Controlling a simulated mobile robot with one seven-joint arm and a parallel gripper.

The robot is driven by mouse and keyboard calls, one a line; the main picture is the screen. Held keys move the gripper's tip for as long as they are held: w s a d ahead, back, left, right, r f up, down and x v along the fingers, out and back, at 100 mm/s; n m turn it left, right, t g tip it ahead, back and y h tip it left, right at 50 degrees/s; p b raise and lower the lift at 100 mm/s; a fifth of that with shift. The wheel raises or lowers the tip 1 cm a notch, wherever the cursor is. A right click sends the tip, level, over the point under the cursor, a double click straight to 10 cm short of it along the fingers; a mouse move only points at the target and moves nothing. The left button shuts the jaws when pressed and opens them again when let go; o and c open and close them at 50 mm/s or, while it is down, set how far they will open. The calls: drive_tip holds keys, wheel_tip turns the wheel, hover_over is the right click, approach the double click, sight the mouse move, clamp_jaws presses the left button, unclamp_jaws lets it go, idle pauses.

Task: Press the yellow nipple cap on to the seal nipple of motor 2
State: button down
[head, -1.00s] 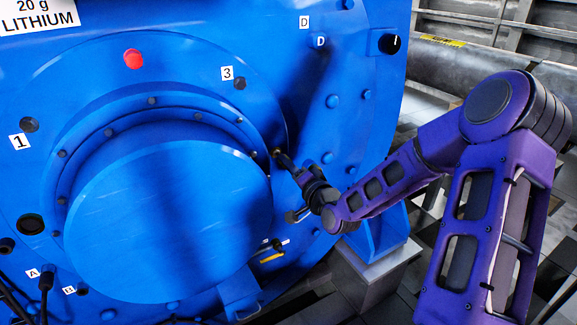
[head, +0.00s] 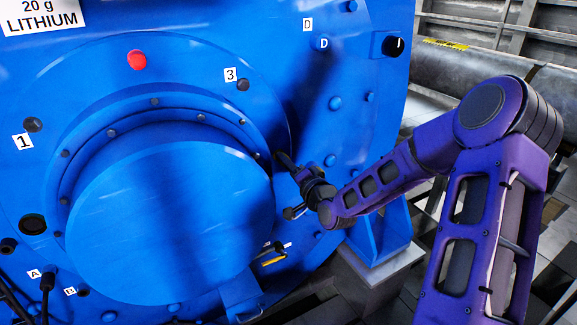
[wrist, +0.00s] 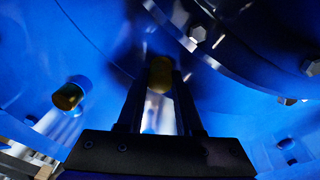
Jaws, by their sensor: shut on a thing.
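The motor is a large blue housing (head: 110,75) with a round protruding cover (head: 170,225), filling the left of the head view. My gripper (head: 283,158) is at the lower right of the cover's flange, its fingertips close to the blue face. In the wrist view my gripper (wrist: 159,92) is shut on a dark yellow cap (wrist: 160,72) at its fingertips. The seal nipple cannot be made out; the cap and fingers hide what lies beyond them. I cannot tell whether the cap touches anything. No "2" label shows.
A brass-ended cylinder (wrist: 68,95) sticks out left of the fingers in the wrist view. Flange bolts (wrist: 197,33) are close at the upper right. A yellow-handled fitting (head: 272,258) is below my gripper. A red button (head: 137,60) is at the upper left.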

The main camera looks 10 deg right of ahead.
drive_tip(key=shift+w+a, duration=0.2)
drive_tip(key=shift+w, duration=0.25)
drive_tip(key=shift+c, duration=2.4)
unclamp_jaws()
drive_tip(key=p+v, duration=0.6)
drive_tip(key=v, duration=1.1)
drive_tip(key=shift+s, duration=0.15)
drive_tip(key=shift+d+r, duration=0.1)
